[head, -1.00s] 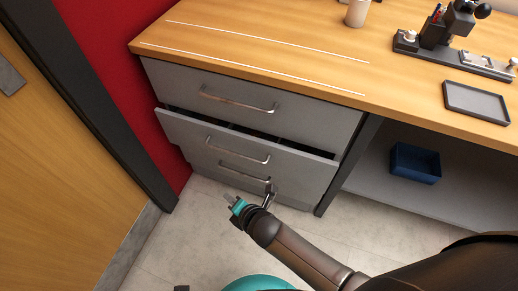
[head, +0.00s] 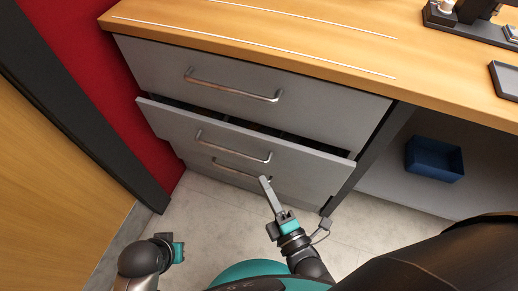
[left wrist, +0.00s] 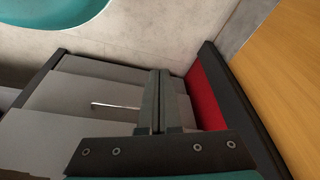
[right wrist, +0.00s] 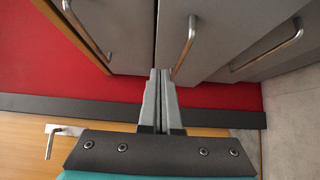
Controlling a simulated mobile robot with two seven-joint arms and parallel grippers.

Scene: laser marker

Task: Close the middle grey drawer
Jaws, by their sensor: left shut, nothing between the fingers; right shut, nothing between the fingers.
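The middle grey drawer (head: 245,143) is partly open, with a dark gap along its top edge in the head view. Its bar handle (head: 232,146) is on its front. My right gripper (head: 266,182) is shut and empty, pointing up at the lower part of the drawer front; I cannot tell if it touches. In the right wrist view the right fingertips (right wrist: 164,72) are near a drawer handle (right wrist: 185,45). My left gripper (left wrist: 160,74) is shut and empty; in the head view its wrist is low at the left, apart from the drawers.
The top drawer (head: 250,80) is shut under the wooden desktop (head: 250,22). A bottom drawer handle (head: 235,169) shows below. A blue bin (head: 434,158) is on the shelf to the right. A red wall (head: 85,50) and a wooden door (head: 50,170) stand at the left. Floor in front is clear.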

